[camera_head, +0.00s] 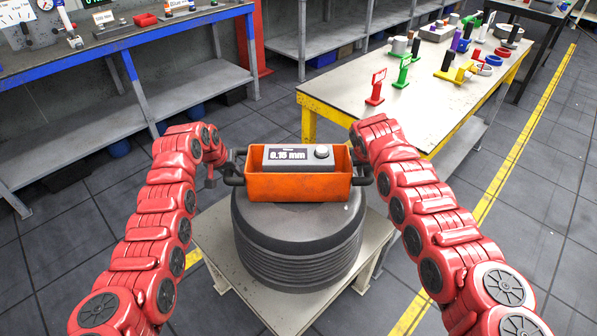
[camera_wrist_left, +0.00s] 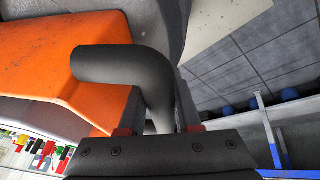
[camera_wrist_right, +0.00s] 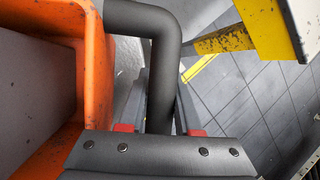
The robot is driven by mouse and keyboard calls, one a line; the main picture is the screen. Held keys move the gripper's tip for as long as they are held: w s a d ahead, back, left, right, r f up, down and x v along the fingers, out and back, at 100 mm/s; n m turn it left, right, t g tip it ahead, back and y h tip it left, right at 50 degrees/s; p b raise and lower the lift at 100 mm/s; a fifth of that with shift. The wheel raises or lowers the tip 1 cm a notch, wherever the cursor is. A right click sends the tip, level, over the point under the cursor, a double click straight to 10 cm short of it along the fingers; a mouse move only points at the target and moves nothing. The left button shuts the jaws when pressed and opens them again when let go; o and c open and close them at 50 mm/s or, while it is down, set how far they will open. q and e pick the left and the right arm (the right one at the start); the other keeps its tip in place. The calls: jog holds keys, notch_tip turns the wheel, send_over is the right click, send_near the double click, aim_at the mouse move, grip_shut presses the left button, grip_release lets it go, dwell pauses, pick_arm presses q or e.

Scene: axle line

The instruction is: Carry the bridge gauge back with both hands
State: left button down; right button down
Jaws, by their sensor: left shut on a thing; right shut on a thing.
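The bridge gauge is an orange open-topped carrier (camera_head: 300,187) with a grey unit (camera_head: 301,157) inside, whose display reads 0.15 mm. It is over a dark grey ribbed round body (camera_head: 298,245) in the middle of the head view. I cannot tell whether it touches that body. My left gripper (camera_head: 232,168) is shut on the black handle (camera_wrist_left: 150,75) at the carrier's left end. My right gripper (camera_head: 364,170) is shut on the other black handle (camera_wrist_right: 160,60) at the right end. The carrier looks level. In both wrist views the handle passes between the fingers.
The round body stands on a pale low stand (camera_head: 215,235). A yellow-edged table (camera_head: 350,100) with coloured parts and small red and green signs is behind to the right. A blue-edged bench (camera_head: 120,42) is at the left. Open grey floor (camera_head: 60,240) lies around.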

pick_arm(q)
jog(key=shift+r, duration=0.2)
pick_arm(e)
jog(key=shift+r, duration=0.2)
